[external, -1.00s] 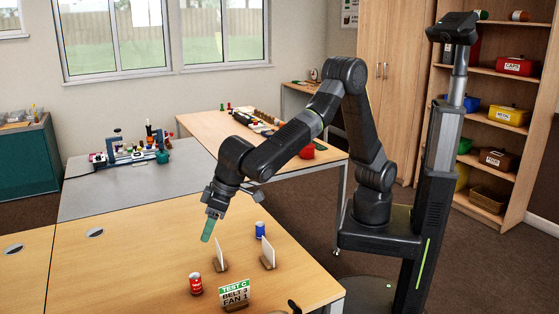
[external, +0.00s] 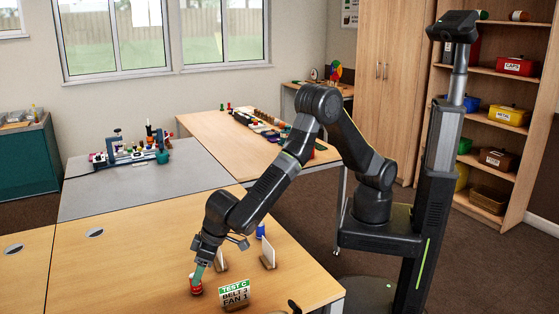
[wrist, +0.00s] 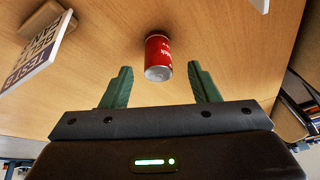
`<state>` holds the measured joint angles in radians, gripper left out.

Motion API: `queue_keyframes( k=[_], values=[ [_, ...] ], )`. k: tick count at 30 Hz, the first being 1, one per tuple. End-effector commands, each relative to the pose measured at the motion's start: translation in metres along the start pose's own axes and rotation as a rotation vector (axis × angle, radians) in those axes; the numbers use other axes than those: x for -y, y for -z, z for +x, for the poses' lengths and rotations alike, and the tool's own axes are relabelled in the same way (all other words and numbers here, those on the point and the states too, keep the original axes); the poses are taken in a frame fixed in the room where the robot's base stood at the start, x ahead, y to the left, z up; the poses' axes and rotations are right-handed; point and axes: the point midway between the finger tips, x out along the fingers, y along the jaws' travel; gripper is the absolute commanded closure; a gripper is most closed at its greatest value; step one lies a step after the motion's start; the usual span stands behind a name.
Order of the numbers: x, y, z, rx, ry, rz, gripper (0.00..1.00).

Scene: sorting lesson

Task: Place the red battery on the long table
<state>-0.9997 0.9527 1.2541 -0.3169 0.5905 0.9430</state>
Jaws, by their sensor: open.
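The red battery (external: 196,290), a short can-like cylinder, stands on the front wooden table (external: 130,260). In the wrist view the red battery (wrist: 158,56) shows between and just beyond the two green fingertips. My gripper (external: 197,272) is open and lowered right over the battery, hiding its upper part in the external view. In the wrist view my gripper (wrist: 161,69) has a clear gap on either side of the battery. A long wooden table (external: 215,133) stands farther back; I cannot tell which table the task calls long.
A blue can (external: 260,230) and white cards on wooden stands (external: 269,254) are close to my arm. A green-and-white sign (external: 234,293) stands right of the battery. A grey table (external: 120,190) bears equipment at the back. The front table's left part is clear.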

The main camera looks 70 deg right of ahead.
Motion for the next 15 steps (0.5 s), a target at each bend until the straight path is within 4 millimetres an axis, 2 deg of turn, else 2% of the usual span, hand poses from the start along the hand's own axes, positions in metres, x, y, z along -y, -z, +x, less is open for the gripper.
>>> queue_keyframes(
  k=[6, 10, 15],
  values=[
    [-0.003, 0.002, 0.028, 0.002, -0.001, 0.0, 0.45],
    [-0.003, 0.001, 0.036, 0.002, -0.001, 0.0, 0.45],
    [-0.003, 0.001, 0.038, 0.001, 0.0, 0.0, 0.45]
  ],
)
